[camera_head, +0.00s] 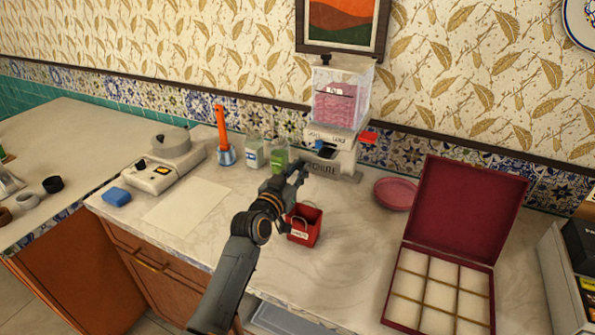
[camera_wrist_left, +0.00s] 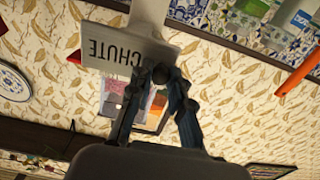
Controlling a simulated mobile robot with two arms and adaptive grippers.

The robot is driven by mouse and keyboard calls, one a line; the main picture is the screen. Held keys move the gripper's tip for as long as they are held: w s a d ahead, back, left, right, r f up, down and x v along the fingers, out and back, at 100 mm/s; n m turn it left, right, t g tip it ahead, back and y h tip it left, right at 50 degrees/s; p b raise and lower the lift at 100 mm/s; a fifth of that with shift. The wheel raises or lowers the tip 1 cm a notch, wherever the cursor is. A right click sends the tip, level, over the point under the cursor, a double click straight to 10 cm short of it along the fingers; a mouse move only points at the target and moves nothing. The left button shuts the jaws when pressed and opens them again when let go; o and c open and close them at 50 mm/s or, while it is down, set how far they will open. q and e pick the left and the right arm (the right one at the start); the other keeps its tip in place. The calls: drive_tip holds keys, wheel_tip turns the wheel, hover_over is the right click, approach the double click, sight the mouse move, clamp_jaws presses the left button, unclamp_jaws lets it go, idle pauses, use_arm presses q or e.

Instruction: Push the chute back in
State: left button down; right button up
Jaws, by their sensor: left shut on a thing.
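The chute (camera_head: 322,167) is a grey piece lettered CHUTE at the front foot of a white dispenser (camera_head: 345,140). It also shows upside down in the left wrist view (camera_wrist_left: 105,55), with a small dark round knob (camera_wrist_left: 160,75) at its edge. My left gripper (camera_head: 300,174) reaches the left front of the chute. In the left wrist view its fingertips (camera_wrist_left: 158,82) are closed around the knob. The fingers hide part of the chute's front. How far the chute sticks out is hard to tell. My right gripper is not in view.
A small red box (camera_head: 304,222) stands just below my left gripper. Two small jars (camera_head: 254,153) stand left of the dispenser. A pink plate (camera_head: 396,194) and an open maroon box (camera_head: 465,205) with compartments lie to the right. A paper sheet (camera_head: 187,206) lies left.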

use_arm(q)
drive_tip(key=c, duration=1.4)
unclamp_jaws()
drive_tip(key=shift+o, duration=0.9)
drive_tip(key=shift+w, duration=0.15)
drive_tip(key=shift+s, duration=0.2)
drive_tip(key=v, duration=1.1)
drive_tip(key=shift+s, duration=0.35)
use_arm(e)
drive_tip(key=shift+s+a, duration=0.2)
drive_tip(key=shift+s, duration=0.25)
use_arm(q)
drive_tip(key=shift+a+f, duration=0.1)
drive_tip(key=shift+a, duration=0.1)
